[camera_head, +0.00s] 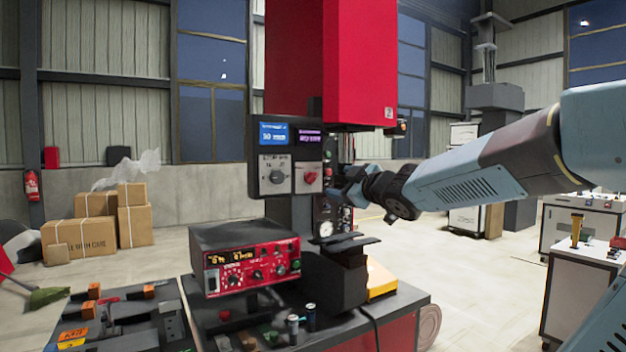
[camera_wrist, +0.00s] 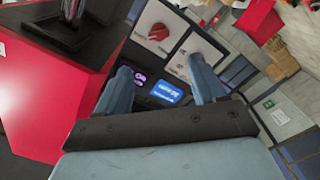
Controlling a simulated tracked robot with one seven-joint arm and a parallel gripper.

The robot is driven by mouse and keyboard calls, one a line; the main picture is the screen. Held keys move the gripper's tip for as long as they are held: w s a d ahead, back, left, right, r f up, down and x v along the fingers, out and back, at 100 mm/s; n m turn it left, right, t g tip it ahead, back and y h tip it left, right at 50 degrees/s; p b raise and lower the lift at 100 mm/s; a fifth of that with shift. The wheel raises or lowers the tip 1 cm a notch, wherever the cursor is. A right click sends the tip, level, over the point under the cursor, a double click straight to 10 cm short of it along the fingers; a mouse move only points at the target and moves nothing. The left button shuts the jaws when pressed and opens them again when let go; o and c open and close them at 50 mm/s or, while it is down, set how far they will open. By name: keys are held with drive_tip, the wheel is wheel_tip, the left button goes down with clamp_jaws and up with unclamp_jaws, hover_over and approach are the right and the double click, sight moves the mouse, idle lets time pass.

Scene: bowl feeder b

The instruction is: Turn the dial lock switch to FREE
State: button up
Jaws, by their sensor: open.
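No label reading dial lock or FREE is legible, so I cannot tell which control is the dial lock switch. A dark control panel (camera_head: 256,158) carries a plate with a dark grey knob (camera_head: 277,176) and a plate with a red knob (camera_head: 310,177). Below it is a red-faced control box (camera_head: 245,272) with several dials. My gripper (camera_head: 345,191) is just right of the panel in the head view. In the wrist view, my gripper (camera_wrist: 160,63) is open and empty, its fingers apart toward the panel. The red knob (camera_wrist: 158,32) shows beyond them; the right finger partly covers the second plate.
A red machine column (camera_head: 330,60) rises behind the panel. A dark workbench (camera_head: 400,306) holds the control box and small canisters (camera_head: 293,328). A tool tray (camera_head: 110,325) lies at left. Cardboard boxes (camera_head: 100,225) stand on the floor. Open floor lies right of the bench.

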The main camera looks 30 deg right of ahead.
sight(313, 178)
drive_tip(key=shift+w+a, duration=0.2)
drive_tip(key=shift+w, duration=6.8)
drive_tip(key=shift+c, duration=0.2)
